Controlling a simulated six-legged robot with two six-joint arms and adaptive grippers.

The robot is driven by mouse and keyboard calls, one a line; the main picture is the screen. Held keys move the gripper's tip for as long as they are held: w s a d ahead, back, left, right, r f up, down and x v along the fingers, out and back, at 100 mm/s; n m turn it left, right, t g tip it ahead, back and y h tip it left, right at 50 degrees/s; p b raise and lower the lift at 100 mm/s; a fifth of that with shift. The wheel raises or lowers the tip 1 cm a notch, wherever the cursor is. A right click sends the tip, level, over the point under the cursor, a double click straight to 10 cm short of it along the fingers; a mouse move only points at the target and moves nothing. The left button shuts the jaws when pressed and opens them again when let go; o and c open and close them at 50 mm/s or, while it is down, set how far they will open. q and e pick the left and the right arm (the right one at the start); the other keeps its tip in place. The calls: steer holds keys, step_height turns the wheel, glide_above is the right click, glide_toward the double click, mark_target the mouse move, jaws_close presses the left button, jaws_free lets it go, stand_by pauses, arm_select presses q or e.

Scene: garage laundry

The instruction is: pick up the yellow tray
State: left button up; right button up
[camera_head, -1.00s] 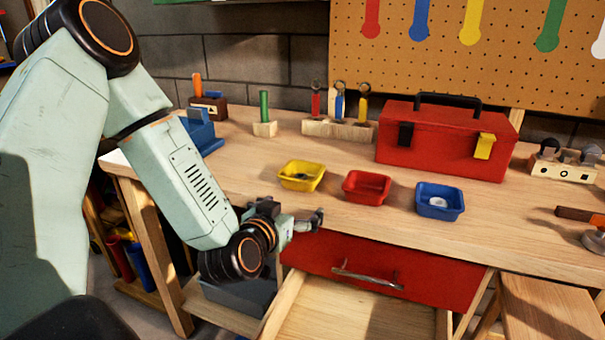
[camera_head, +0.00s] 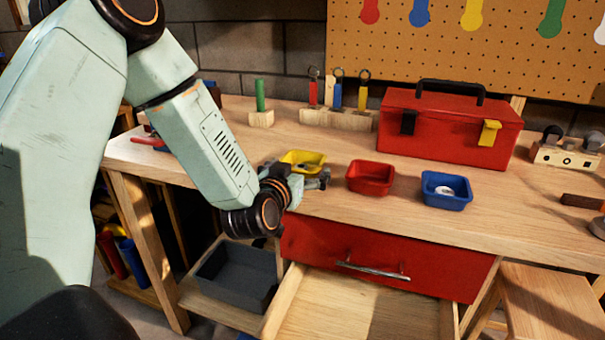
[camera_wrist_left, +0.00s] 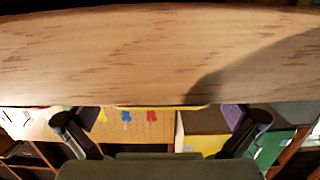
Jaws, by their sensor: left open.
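The yellow tray (camera_head: 304,157) sits on the workbench, left of the red tray (camera_head: 370,178). Its near side is partly hidden behind my left gripper (camera_head: 318,181). The gripper is open and empty, at the bench's front edge just in front of the tray; I cannot tell whether they touch. In the left wrist view the two fingers of my left gripper (camera_wrist_left: 162,125) are spread wide. A thin yellow strip, seemingly the rim of the yellow tray (camera_wrist_left: 160,107), shows between them along the wood. My right gripper is not in view.
A blue tray (camera_head: 446,190) stands right of the red one. A red toolbox (camera_head: 445,130) and a tool rack (camera_head: 337,118) stand behind. Below the bench edge, a red-fronted drawer (camera_head: 390,265) is open, with a grey bin (camera_head: 236,276) to its left.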

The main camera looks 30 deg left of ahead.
arm_select(q)
steer(key=shift+x, duration=0.85)
steer(key=shift+w, duration=0.1)
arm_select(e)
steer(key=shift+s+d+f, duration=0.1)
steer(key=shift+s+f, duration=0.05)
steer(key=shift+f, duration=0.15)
arm_select(q)
steer(key=shift+a, duration=0.1)
